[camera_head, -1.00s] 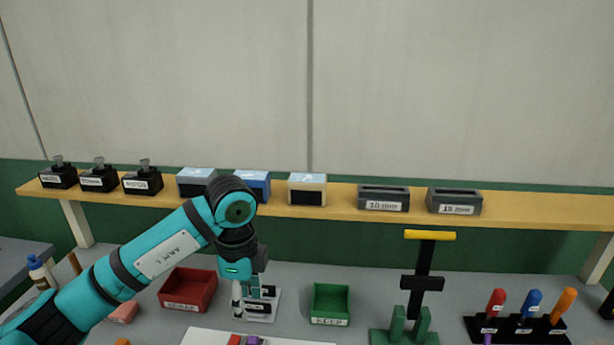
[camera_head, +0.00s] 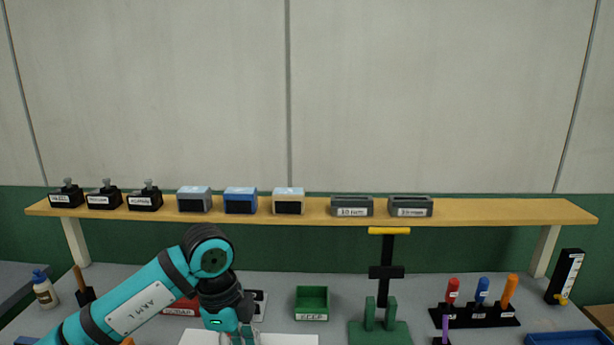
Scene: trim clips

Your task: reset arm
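My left arm comes in from the left, and its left gripper (camera_head: 238,338) points down over the white sheet (camera_head: 290,339) at the bottom edge of the view. Its fingers are partly cut off by the picture edge, so I cannot tell whether they are open or shut. My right gripper is not in view. No trim clip can be made out clearly.
A red bin (camera_head: 181,307) is partly hidden behind my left arm. A green bin (camera_head: 312,302), a green stand with a yellow-topped post (camera_head: 388,275) and a black rack (camera_head: 478,317) of coloured handles stand to the right. A wooden shelf (camera_head: 460,211) spans the back.

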